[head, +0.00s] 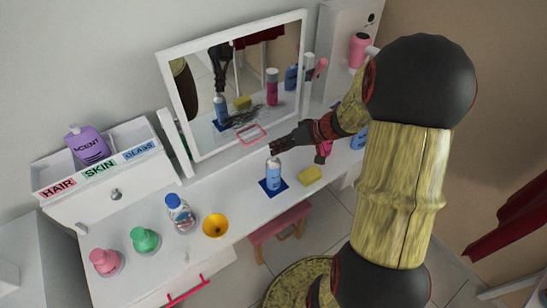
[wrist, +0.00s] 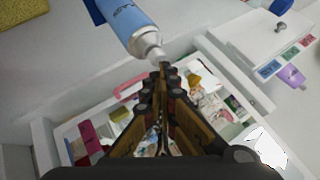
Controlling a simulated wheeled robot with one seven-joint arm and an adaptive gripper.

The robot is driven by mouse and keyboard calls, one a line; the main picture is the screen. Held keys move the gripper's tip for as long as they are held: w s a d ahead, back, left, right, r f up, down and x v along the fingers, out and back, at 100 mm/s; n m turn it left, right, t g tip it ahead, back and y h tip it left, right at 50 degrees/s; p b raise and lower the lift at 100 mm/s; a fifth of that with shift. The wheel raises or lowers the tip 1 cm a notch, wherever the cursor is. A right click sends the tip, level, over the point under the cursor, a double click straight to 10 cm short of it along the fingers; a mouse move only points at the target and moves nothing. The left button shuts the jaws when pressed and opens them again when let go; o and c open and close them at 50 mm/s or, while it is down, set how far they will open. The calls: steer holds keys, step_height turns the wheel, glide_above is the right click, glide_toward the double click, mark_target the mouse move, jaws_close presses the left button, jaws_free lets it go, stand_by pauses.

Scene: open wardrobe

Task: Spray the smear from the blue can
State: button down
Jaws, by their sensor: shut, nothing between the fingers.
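The blue can (head: 274,174) with a whitish top stands upright on a dark blue square mat (head: 268,188) on the white vanity top. A dark streaky smear (head: 247,117) shows on the mirror behind it. My gripper (head: 273,147) is at the can's top, between can and mirror, with its fingers shut and empty. In the wrist view the can (wrist: 132,22) is at the top, its nozzle end close to my fingertips (wrist: 164,67). I cannot tell whether they touch. A yellow sponge (head: 310,174) lies right of the can.
The mirror frame (head: 180,106) stands at the back. A pink stool (head: 280,222) is below.

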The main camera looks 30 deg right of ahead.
step_height(320, 180, up, 6)
steer(key=p, duration=0.1)
steer(key=shift+p, duration=0.3)
stand_by(0.3)
steer(key=shift+d+r, duration=0.1)
steer(key=shift+r, duration=0.05)
stand_by(1.7)
